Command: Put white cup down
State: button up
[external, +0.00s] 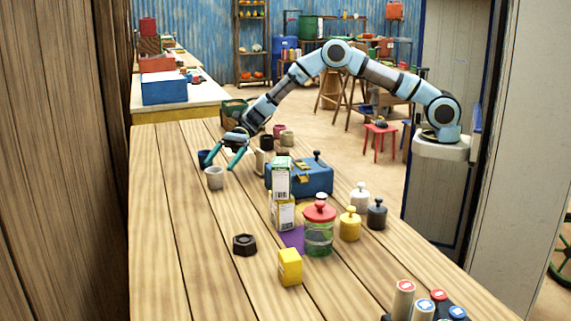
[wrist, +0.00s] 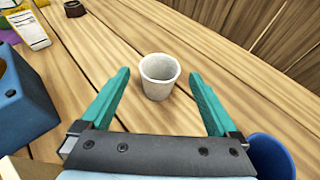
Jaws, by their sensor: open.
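The white cup (external: 214,178) stands upright on the wooden table in the external view. In the wrist view the white cup (wrist: 159,76) is upright and empty, between and slightly beyond my fingers. My gripper (external: 226,163) is open, with its teal fingers wide apart and low over the table beside the cup. In the wrist view my gripper (wrist: 157,92) shows both fingers clear of the cup, with bare wood on each side of it.
A blue cup (wrist: 271,155) is close by my right finger. A blue box (external: 312,178) stands to the left in the wrist view (wrist: 22,100). Cartons (external: 282,180), a red-lidded jar (external: 319,232) and weights (external: 350,224) stand farther along. The front left table is clear.

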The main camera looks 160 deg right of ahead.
jog(key=b+v, duration=0.1)
jog(key=v, duration=0.6)
jog(key=shift+s+r, duration=0.15)
jog(key=shift+s, duration=0.1)
